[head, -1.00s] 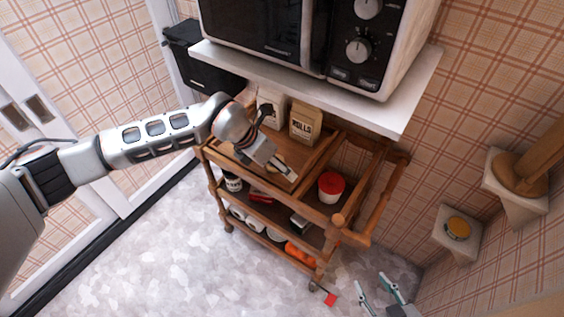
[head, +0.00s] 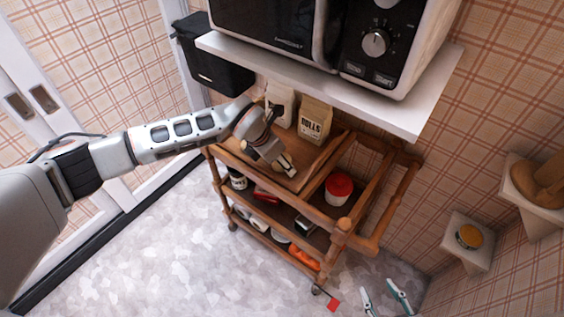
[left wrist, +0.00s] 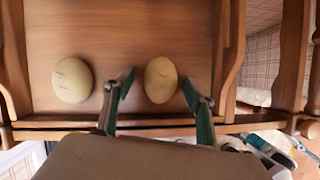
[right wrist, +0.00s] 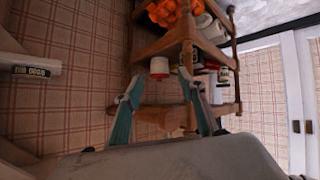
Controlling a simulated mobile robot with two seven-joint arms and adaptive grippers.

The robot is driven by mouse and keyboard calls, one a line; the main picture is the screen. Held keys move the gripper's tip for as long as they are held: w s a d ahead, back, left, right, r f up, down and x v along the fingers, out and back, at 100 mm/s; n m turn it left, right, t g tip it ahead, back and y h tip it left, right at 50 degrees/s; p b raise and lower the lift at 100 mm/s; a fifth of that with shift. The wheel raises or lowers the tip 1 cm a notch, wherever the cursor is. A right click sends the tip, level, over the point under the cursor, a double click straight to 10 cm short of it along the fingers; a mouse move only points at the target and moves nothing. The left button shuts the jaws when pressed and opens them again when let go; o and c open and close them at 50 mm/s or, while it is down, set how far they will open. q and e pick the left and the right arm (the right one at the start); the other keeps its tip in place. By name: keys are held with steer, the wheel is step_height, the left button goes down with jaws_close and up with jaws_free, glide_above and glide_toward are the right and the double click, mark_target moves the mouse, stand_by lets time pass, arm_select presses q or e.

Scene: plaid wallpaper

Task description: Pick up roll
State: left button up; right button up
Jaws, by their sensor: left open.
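Two pale, round rolls lie on the wooden top tray (left wrist: 150,30) of a trolley in the left wrist view. One roll (left wrist: 72,80) is left of my left gripper (left wrist: 158,84), outside its fingers. The other roll (left wrist: 161,80) appears between its open fingertips, with a gap on each side. I cannot tell how far above the tray the fingertips are. In the head view my left gripper (head: 286,165) is over the top tray, and the rolls are not clearly visible there. My right gripper (head: 379,292) is open and empty at the bottom edge, right of the trolley.
A paper bag (head: 314,118) and a white package (head: 280,103) stand at the tray's back. A microwave (head: 290,30) sits on a white shelf (head: 410,120) above. A red-lidded tub (head: 339,188) and other goods fill lower shelves. Floor (head: 160,260) before the trolley is clear.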

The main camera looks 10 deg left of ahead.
arm_select(q)
steer(key=shift+r, duration=0.25)
steer(key=shift+c, duration=0.8)
steer(key=c, duration=1)
